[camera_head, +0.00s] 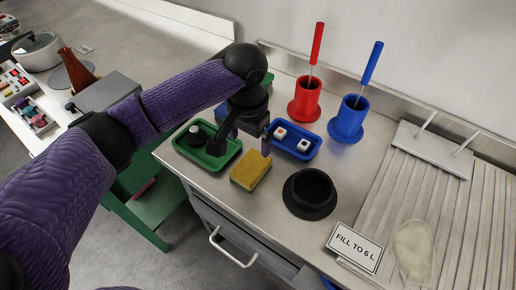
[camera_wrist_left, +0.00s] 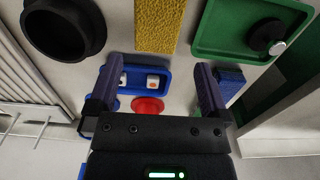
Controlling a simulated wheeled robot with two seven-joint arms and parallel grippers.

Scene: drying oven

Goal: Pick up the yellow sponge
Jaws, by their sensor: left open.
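The yellow sponge (camera_head: 250,173) lies flat on the metal counter, between the green tray and the black round holder. It also shows in the left wrist view (camera_wrist_left: 156,24) at the top edge, partly cut off. My left gripper (camera_head: 243,142) is just behind the sponge in the head view, apart from it, above the counter between the green and blue trays. In the wrist view the gripper (camera_wrist_left: 156,88) has its two fingers spread with nothing held between them. My right gripper is not in view.
A black round holder (camera_head: 310,193) stands right of the sponge. Red (camera_head: 305,100) and blue (camera_head: 346,120) cups with tools stand behind. A sign (camera_head: 354,247) is at the front.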

